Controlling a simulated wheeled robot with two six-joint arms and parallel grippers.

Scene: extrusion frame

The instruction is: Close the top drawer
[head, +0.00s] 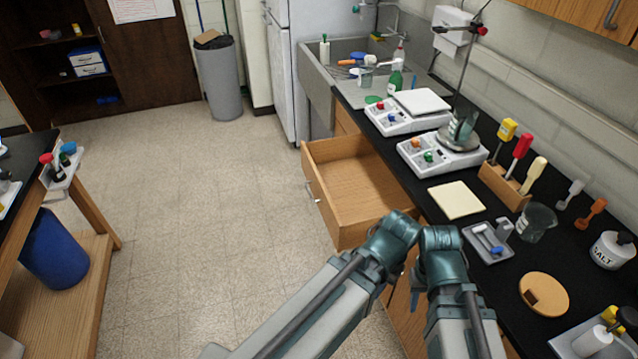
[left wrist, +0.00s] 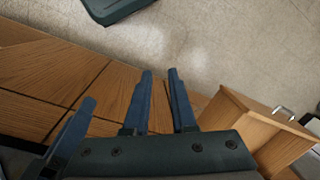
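The top drawer (head: 352,178) is wooden and pulled out of the cabinet under the black counter. It looks empty, with a metal handle (head: 313,190) on its front. In the left wrist view the open drawer (left wrist: 258,128) is at the right. My left gripper's fingers (left wrist: 160,72) are apart with nothing between them, beside the drawer and over the wooden cabinet fronts.
The counter (head: 400,155) carries two balances, a beige pad (head: 456,200), a tool block, a beaker and a salt jar. A sink (head: 335,55) is beyond. A side table with a blue bin (head: 55,250) stands left. The floor in front of the drawer is clear.

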